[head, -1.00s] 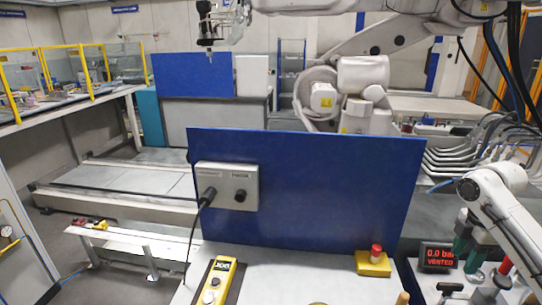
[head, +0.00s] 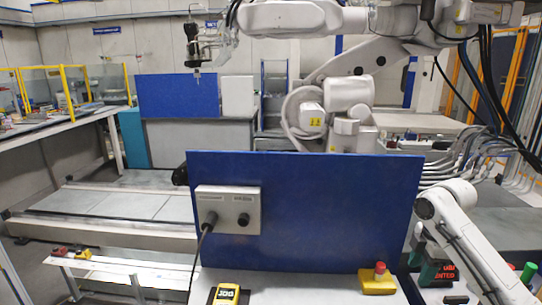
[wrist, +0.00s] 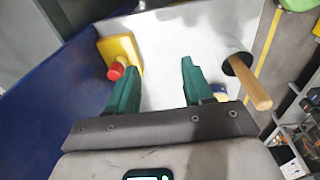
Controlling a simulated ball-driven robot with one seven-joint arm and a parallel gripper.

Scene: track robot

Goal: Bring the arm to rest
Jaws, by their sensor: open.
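My white arm (head: 455,228) bends down at the right of the head view. My gripper (head: 424,264) has teal fingers and hangs low beside the blue panel's right edge. In the wrist view my gripper (wrist: 156,84) is open, with only the pale bench top (wrist: 160,45) showing between its fingers. Nothing is held. A yellow box with a red button (wrist: 122,52) lies beyond the left finger; it also stands on the bench in the head view (head: 378,282). A wooden handle (wrist: 248,84) sticks up right of the right finger.
A blue panel (head: 320,210) with a grey cabled box (head: 228,210) stands across the bench. A yellow pendant (head: 227,294) lies at the front. A red-digit display (head: 446,272) is partly hidden behind my arm. A large white robot arm (head: 350,95) stands behind.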

